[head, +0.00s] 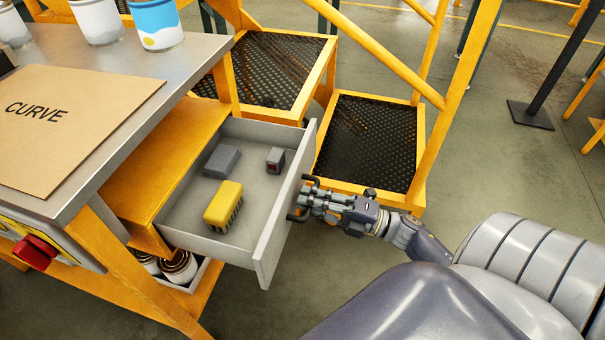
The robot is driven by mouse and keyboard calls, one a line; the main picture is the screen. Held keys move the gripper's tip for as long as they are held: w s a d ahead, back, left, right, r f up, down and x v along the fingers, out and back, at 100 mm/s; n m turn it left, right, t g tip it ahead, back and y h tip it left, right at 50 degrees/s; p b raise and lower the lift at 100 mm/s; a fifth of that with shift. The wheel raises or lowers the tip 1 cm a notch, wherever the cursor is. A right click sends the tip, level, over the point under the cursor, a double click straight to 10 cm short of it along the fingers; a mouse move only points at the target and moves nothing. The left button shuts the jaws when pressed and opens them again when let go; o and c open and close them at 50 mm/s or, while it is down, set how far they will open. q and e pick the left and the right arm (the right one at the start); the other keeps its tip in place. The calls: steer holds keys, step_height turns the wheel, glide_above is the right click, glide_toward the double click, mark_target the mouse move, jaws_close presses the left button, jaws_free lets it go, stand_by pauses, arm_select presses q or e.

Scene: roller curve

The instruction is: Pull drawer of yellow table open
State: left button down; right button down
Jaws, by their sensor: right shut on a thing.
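The yellow table (150,190) stands on the left with a grey metal top. Its grey drawer (288,205) is pulled out towards the right, so its inside shows. In the drawer lie a yellow block-shaped thing with dark teeth (223,205), a grey box (221,161) and a small dark grey block (275,160). My right gripper (308,199) is at the drawer's front, shut on the dark drawer handle (311,181). The fingers partly hide the handle. My left gripper is out of view.
A cardboard sheet marked CURVE (75,125) and several cans, one blue and white (157,22), are on the tabletop. Yellow steps with black treads (368,142) stand behind the drawer.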

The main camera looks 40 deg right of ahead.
steer(key=shift+f, duration=0.15)
steer(key=c, duration=1.7)
jaws_free()
steer(key=v, duration=1.2)
